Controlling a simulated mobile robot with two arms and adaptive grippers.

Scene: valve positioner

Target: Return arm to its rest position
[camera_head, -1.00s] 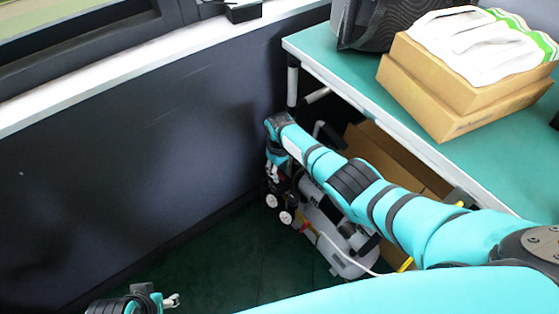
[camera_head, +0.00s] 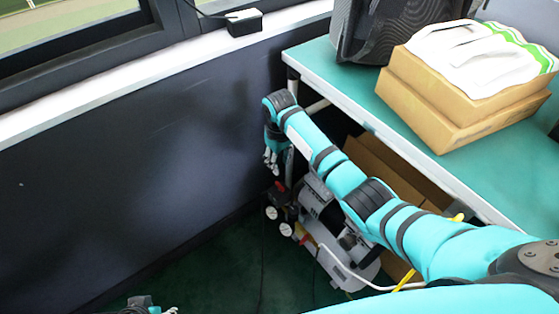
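My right arm (camera_head: 340,178) is teal with black bands. It reaches from the lower right toward the wall, and its wrist bends down at the far end. My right gripper (camera_head: 271,163) hangs below that wrist, pointing down beside the table leg, above the wheeled machine. It looks empty, but its fingers are too small to tell open from shut. My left gripper (camera_head: 152,308) only just shows at the bottom edge, over the green floor, mostly cut off by the frame.
A grey machine (camera_head: 335,245) with hoses stands below my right arm. A dark wall (camera_head: 110,180) borders the left. Some floor is clear.

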